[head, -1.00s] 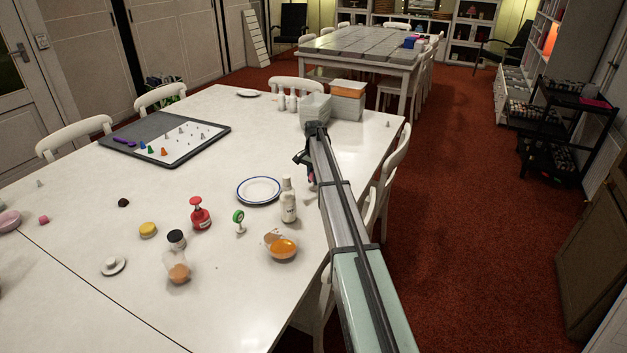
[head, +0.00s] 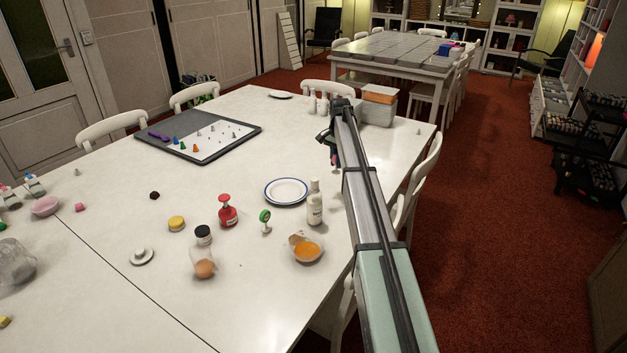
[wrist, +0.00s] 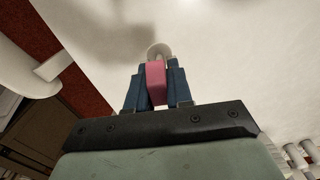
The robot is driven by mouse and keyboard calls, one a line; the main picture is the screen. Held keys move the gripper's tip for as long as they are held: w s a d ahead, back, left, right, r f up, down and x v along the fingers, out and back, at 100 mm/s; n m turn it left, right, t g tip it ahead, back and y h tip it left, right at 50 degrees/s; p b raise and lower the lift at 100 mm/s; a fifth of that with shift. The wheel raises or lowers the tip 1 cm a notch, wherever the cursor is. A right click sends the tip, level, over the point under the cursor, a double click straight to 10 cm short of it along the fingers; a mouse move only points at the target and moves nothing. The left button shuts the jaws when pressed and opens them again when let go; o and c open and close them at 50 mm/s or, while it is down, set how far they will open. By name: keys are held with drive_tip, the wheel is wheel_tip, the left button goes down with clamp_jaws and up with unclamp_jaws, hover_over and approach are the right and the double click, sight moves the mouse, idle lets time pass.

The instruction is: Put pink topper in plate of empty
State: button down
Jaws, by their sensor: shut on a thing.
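My gripper (wrist: 156,88) is shut on a pink topper (wrist: 156,82), which sits between its two dark blue fingers in the wrist view. A pale rounded shape shows just beyond the topper; I cannot tell whether it is part of it. In the head view, my gripper (head: 332,150) hangs above the right part of the white table, with a small bit of pink at its tip. The empty white plate with a blue rim (head: 286,191) lies on the table to the left of and nearer than my gripper. Nothing lies on this plate.
A white bottle (head: 315,204) stands at the plate's right edge. A green-topped item (head: 265,220), a red dispenser (head: 227,211) and an orange bowl (head: 306,249) are nearby. Boxes (head: 379,105) stand behind my gripper. A grey board (head: 205,135) lies at the far left.

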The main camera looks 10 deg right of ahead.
drive_tip(key=w+a+r+n, duration=0.1)
drive_tip(key=w+a+n, duration=0.15)
drive_tip(key=a, duration=1.65)
hover_over(287, 192)
drive_tip(key=shift+m, duration=0.45)
drive_tip(key=shift+f, duration=5)
drive_tip(key=shift+f, duration=0.1)
drive_tip(key=c, duration=1)
unclamp_jaws()
wheel_tip(287, 192, up, 12)
drive_tip(key=shift+r, duration=0.15)
